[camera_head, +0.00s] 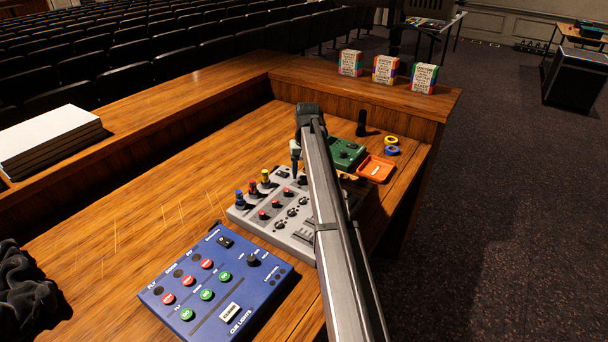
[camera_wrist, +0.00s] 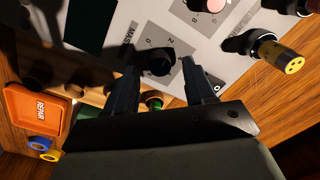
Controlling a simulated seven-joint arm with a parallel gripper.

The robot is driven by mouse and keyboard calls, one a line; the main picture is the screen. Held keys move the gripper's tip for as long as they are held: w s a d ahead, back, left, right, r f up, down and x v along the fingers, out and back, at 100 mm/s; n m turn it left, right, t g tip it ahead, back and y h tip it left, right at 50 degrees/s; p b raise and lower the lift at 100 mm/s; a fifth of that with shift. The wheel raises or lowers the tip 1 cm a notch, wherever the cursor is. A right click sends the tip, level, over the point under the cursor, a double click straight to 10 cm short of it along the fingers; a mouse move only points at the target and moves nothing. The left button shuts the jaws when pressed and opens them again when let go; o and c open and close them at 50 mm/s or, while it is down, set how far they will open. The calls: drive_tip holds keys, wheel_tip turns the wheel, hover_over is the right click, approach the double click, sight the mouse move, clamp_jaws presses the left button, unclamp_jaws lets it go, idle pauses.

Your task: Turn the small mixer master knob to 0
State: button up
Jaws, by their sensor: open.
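The small mixer (camera_head: 240,218) is a light grey panel on the desk, partly hidden behind my arm in the head view. In the wrist view its panel (camera_wrist: 215,58) fills the upper middle. The master knob (camera_wrist: 158,62) is black and round, beside the word MASTER and scale figures including 0 and 2. I cannot tell its pointer's setting. My gripper (camera_wrist: 160,66) is open, with one finger on each side of the knob; contact cannot be made out. In the head view my gripper (camera_head: 296,155) is above the mixer's far edge.
A blue cue-lights box (camera_head: 215,285) stands in front of the mixer. Coloured plugs (camera_head: 253,187) rise from the mixer's far left edge. A green box (camera_head: 345,155), an orange REPAIR tray (camera_head: 376,168) and tape rolls (camera_head: 391,150) lie to the right. Bare desk (camera_head: 130,210) is free at left.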

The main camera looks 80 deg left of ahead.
drive_tip(key=shift+f, duration=0.7)
clamp_jaws()
